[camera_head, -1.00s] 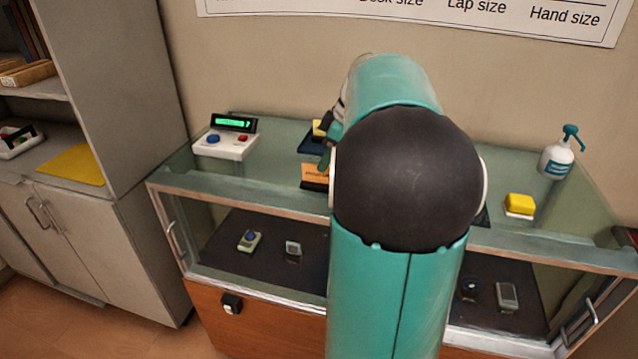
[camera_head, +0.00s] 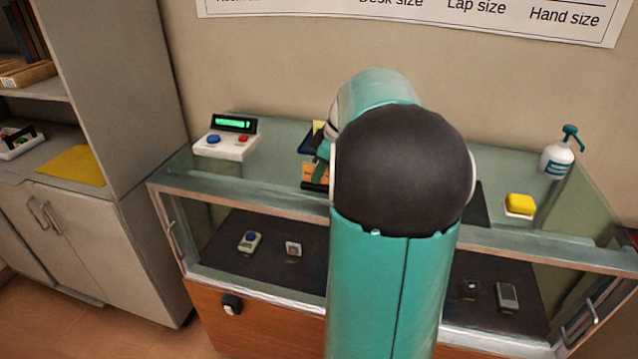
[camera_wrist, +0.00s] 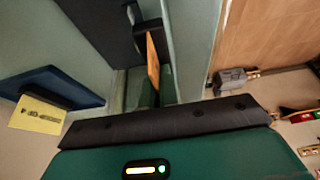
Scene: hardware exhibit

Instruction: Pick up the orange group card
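The orange group card (camera_wrist: 153,62) shows nearly edge-on in the wrist view, upright in a dark holder (camera_wrist: 150,32). My gripper (camera_wrist: 156,84) reaches it, with one green finger on each side of its near end. The gap between the fingers is narrow, and I cannot tell whether they press on the card. In the head view, part of the orange card (camera_head: 309,172) shows beside my gripper (camera_head: 322,162); my arm hides the rest.
A blue tray with a yellow card (camera_wrist: 38,115) lies to the left in the wrist view. On the glass counter stand a button box (camera_head: 226,146), a yellow block (camera_head: 519,204) and a pump bottle (camera_head: 557,157). A grey cabinet (camera_head: 125,100) stands left.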

